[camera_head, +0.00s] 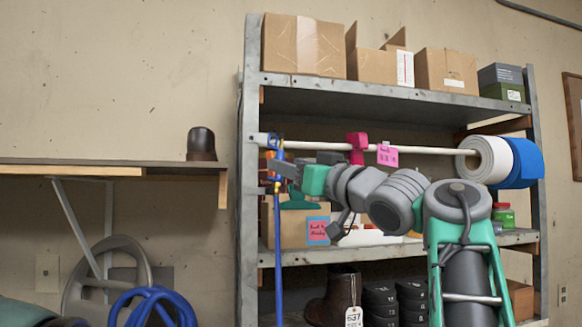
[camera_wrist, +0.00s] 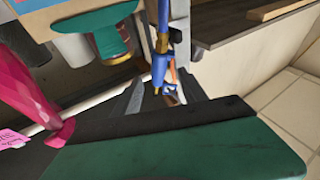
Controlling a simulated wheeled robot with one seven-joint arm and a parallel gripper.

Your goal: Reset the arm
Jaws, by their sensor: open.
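My green and grey arm reaches in from the right in the head view, across the front of the shelf rack. Nothing is clearly held.
The metal rack (camera_head: 252,90) holds cardboard boxes (camera_head: 304,46) on top. A rod carries a pink clamp (camera_head: 357,142) and a white roll (camera_head: 487,160). A wooden shelf (camera_head: 85,170) with a dark cup-shaped object (camera_head: 201,144) is at left. A boot (camera_head: 335,297) stands low.

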